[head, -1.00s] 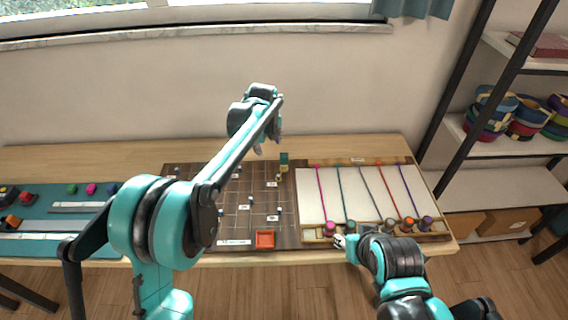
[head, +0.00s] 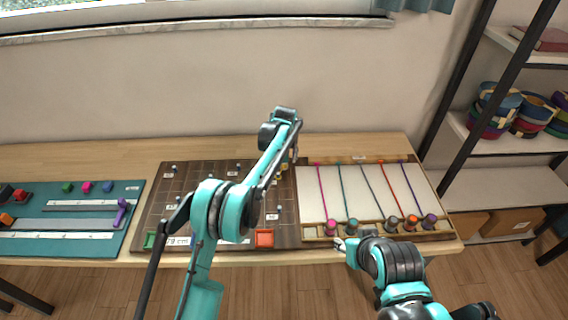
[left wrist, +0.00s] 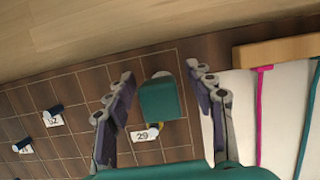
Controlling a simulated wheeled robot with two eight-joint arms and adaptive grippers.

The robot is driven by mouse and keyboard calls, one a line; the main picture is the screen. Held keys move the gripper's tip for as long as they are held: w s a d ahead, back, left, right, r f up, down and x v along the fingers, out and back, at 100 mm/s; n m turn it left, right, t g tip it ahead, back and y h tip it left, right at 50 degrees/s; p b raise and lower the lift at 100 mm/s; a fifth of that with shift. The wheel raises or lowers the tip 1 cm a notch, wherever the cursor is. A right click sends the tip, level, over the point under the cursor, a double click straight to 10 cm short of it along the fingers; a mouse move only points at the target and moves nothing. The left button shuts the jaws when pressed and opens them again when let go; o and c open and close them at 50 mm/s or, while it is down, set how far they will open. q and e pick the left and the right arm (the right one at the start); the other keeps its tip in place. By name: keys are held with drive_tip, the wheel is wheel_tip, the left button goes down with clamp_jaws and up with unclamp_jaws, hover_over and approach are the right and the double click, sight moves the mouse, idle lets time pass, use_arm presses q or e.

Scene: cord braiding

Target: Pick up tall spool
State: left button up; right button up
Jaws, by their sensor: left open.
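A teal upright piece with a yellow bit at its foot, which appears to be the tall spool (left wrist: 158,98), stands on the dark grid board (left wrist: 75,90) by a label reading 29. My left gripper (left wrist: 160,72) is open, with one finger on each side of the teal piece. I see gaps on both sides, so it is not gripped. In the head view my left gripper (head: 290,155) is over the back right of the grid board and mostly hides the piece. My right gripper (head: 340,244) is low by the front edge of the cord board; its jaw state is unclear.
The white cord board (head: 348,212) with several coloured cords and weighted spools lies right of the grid board. A teal mat (head: 75,246) with small blocks is at left.

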use_arm(q)
drive_tip(key=shift+w+f, duration=0.15)
drive_tip(key=shift+f, duration=0.3)
drive_tip(key=shift+r, duration=0.1)
clamp_jaws()
drive_tip(key=shift+r, duration=0.15)
wheel_tip(320, 180, up, 4)
drive_tip(key=shift+r+p, duration=0.25)
drive_tip(key=shift+p, duration=0.95)
drive_tip(key=s+d+r+p, duration=0.3)
drive_tip(key=s+d+r, duration=0.3)
drive_tip(key=d, duration=0.3)
drive_tip(key=shift+s+d, duration=0.25)
drive_tip(key=shift+d, duration=0.1)
drive_tip(key=shift+r, duration=0.1)
